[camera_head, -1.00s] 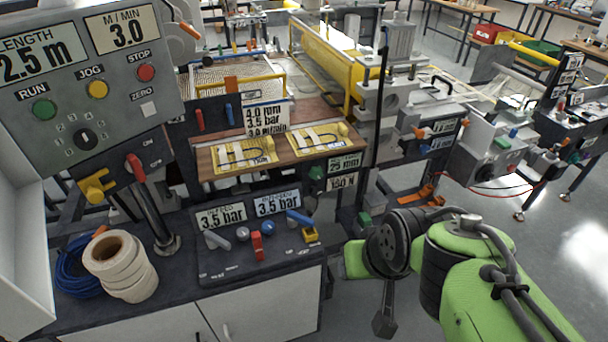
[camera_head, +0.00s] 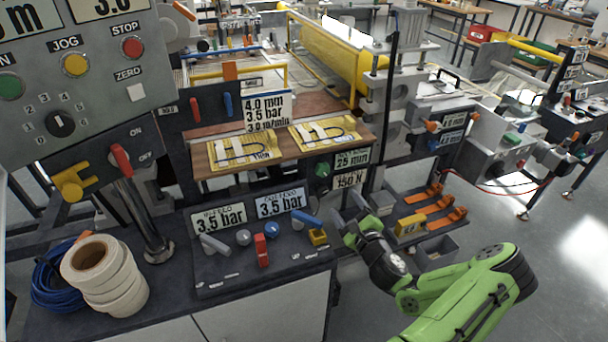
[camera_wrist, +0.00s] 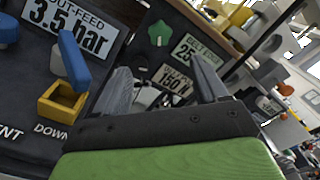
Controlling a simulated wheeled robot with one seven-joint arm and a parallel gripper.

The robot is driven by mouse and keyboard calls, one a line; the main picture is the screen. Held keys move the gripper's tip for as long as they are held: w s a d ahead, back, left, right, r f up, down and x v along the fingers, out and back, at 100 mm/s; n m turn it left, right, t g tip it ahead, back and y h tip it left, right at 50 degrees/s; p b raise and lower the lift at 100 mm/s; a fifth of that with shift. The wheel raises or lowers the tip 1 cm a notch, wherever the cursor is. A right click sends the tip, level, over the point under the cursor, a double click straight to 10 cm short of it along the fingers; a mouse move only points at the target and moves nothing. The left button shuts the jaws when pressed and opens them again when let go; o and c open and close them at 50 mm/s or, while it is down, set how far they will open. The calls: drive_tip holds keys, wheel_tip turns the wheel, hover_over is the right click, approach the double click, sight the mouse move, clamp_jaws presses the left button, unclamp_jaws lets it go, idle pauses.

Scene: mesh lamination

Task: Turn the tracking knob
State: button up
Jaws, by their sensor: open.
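A green lobed knob (camera_head: 322,170) sits on the dark panel under the wooden shelf, left of the 25 mm sign (camera_head: 352,159). The wrist view shows this knob (camera_wrist: 159,33) above and beyond the fingers. No tracking label is readable, so I cannot tell for sure that it is the tracking knob. My gripper (camera_head: 351,208) is below and right of the green knob, apart from it. In the wrist view my gripper (camera_wrist: 162,75) has its fingers spread. A small pale metallic part (camera_wrist: 148,96) shows between them, partly hidden; I cannot tell what it is.
The dark console with blue levers (camera_head: 305,218), a red lever (camera_head: 261,249) and a yellow square holder (camera_head: 318,238) lies just left of my gripper. A 150 N sign (camera_head: 349,180) hangs above it. Orange clamps (camera_head: 440,207) lie on a shelf to the right.

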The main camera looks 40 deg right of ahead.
sight(323, 172)
drive_tip(key=p+x, duration=0.1)
drive_tip(key=x, duration=1.4)
drive_tip(key=shift+w, duration=0.2)
drive_tip(key=c, duration=1.1)
drive_tip(key=shift+o, duration=0.2)
